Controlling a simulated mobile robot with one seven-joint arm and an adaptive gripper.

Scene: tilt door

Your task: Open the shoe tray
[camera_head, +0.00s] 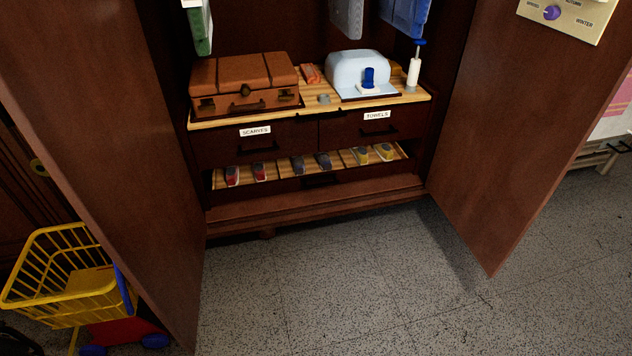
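The shoe tray (222,182) is at the bottom of an open brown wardrobe, below two drawers. It shows a light striped wooden surface bearing several shoes: a red pair (246,173) at left, a dark blue pair (310,163) in the middle and a yellow pair (373,153) at right. A dark handle (320,181) shows at the middle of the tray's front, partly lost in shadow. I cannot tell how far the tray's front is tilted. My gripper is not in view.
The wardrobe's left door (120,130) and right door (530,110) stand wide open. Closed drawers labelled scarves (255,132) and towels (377,115) sit above the tray. A yellow toy cart (60,270) stands at lower left. The speckled floor (330,280) in front is clear.

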